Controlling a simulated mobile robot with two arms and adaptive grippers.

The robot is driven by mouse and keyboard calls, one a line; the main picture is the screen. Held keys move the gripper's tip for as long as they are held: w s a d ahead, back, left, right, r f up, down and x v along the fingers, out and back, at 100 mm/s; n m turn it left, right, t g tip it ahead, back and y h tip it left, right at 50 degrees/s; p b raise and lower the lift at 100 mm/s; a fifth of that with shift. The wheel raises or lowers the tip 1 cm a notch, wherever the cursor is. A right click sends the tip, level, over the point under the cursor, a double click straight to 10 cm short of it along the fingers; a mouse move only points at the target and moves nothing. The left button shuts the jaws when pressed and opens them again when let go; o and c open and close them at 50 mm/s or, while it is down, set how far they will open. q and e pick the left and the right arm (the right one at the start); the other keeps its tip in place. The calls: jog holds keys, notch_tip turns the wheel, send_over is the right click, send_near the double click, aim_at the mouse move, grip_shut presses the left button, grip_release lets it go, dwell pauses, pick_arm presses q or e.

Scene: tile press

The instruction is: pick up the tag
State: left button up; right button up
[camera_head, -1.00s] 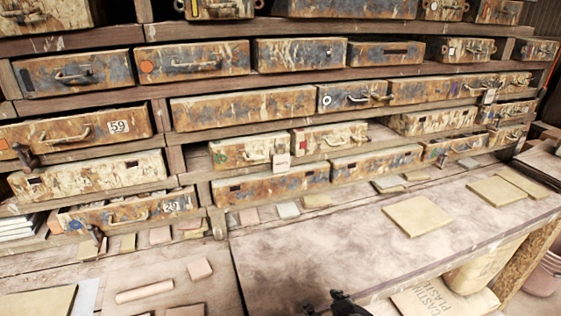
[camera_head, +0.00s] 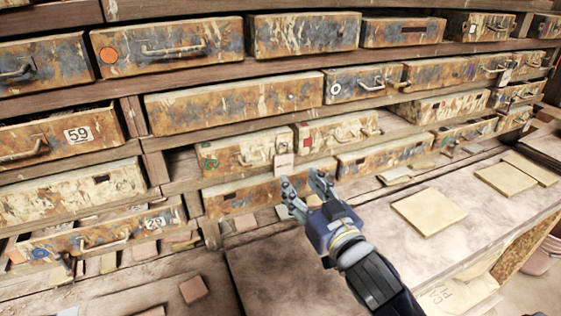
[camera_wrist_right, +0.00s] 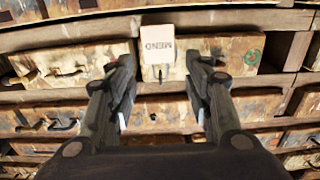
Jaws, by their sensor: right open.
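The tag is a small pale card (camera_head: 284,164) hanging at the front of a weathered drawer with a green mark (camera_head: 236,150). My right gripper (camera_head: 305,185) is open and empty, just below and in front of the tag in the head view. In the right wrist view its fingers (camera_wrist_right: 162,72) stand apart, one to each side below the tag, with the tag beyond the fingertips. I cannot see contact. My left gripper is not in view.
Rows of rusty drawers fill the rack, among them a drawer with a red mark (camera_head: 338,130) beside the tag's drawer. A workbench (camera_head: 270,270) lies below, with a square tile (camera_head: 430,212) at right. The drawer marked 29 (camera_head: 100,232) stands partly open at left.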

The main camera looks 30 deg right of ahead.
aim_at(284, 162)
jog(key=w+p, duration=0.1)
jog(key=w, duration=0.3)
jog(key=shift+w+d+r, duration=0.1)
jog(key=shift+w+d, duration=0.05)
jog(key=shift+w, duration=0.1)
jog(key=w+p, duration=0.2)
jog(key=w, duration=0.2)
jog(key=shift+w+d, duration=0.1)
jog(key=shift+d, duration=0.1)
jog(key=shift+w, duration=0.2)
jog(key=shift+s, duration=0.1)
jog(key=shift+c, duration=0.6)
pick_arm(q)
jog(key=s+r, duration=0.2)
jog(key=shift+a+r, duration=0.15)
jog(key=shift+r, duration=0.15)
pick_arm(e)
jog(key=c, duration=0.4)
